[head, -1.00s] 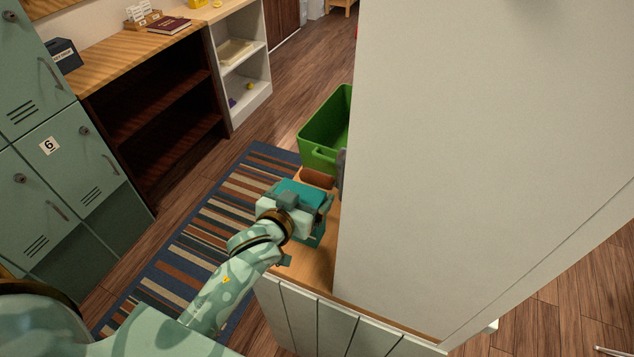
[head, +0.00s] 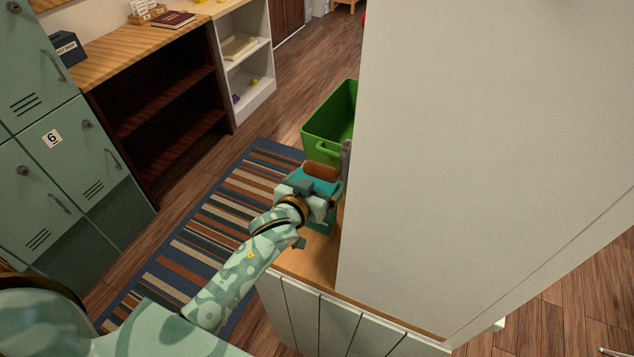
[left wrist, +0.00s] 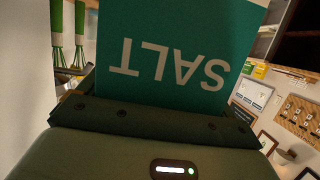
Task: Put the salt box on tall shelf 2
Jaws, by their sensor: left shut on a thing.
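The teal salt box shows close up in the left wrist view (left wrist: 175,45), with its white SALT lettering upside down. My left gripper (head: 312,200) is shut on it and holds it over the wooden top (head: 310,254), close to the left edge of a large white panel (head: 490,130). In the head view the arm and gripper hide most of the box. I cannot tell whether it touches the surface below. No label marks tall shelf 2, and I cannot tell whether the panel belongs to it. My right gripper is not in view.
A reddish-brown item (head: 320,172) and a green bin (head: 325,125) sit just beyond the box. A striped rug (head: 200,240) lies left of the wooden top. Lockers (head: 60,150) and a low white shelf (head: 262,75) stand farther left. The panel blocks the right.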

